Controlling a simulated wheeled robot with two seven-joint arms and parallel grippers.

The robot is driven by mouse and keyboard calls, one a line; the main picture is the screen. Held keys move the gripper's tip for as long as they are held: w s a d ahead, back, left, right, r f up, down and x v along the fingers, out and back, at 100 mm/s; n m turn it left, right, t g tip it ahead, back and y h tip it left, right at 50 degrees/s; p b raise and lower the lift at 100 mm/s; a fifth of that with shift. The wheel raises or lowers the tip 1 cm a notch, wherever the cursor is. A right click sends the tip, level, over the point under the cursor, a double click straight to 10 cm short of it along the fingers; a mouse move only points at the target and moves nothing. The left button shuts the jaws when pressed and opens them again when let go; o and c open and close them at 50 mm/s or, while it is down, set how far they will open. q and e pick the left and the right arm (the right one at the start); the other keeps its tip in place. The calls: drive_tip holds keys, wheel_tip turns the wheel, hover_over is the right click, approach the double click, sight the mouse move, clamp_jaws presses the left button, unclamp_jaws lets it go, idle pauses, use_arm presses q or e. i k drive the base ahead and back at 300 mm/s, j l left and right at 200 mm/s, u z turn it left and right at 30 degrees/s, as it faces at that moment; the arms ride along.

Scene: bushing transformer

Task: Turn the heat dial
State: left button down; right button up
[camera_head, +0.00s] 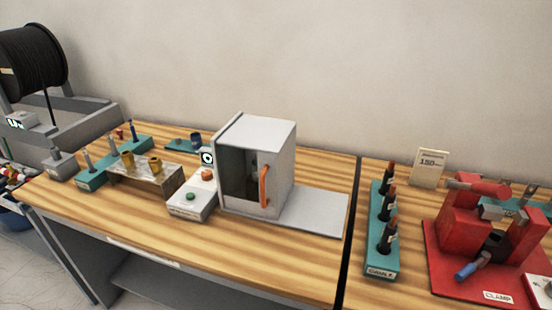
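A small white control box (187,207) stands on the wooden table, just left of a grey cabinet (272,135). On its top are an orange knob (208,174) at the back and a green button (190,196) nearer the front. The orange knob may be the heat dial; its markings are too small to read. The cabinet has a dark window and an orange vertical handle (264,186), and its door looks shut. Neither of my grippers is in view.
A metal block with brass cylinders (145,174) and teal racks (90,180) stand left of the box. A grey plate (312,212) lies right of the cabinet. A teal cable rack (380,262) and a red clamp (465,225) occupy the right table. The left table's front strip is clear.

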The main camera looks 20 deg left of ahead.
sight(206, 175)
drive_tip(key=j+z, duration=0.1)
drive_tip(key=j, duration=0.25)
drive_tip(key=k+j+z, duration=0.1)
drive_tip(key=j, duration=0.3)
drive_tip(key=k+j+z, duration=0.15)
drive_tip(key=j, duration=0.2)
drive_tip(key=k+j+z, duration=0.1)
drive_tip(key=j, duration=0.25)
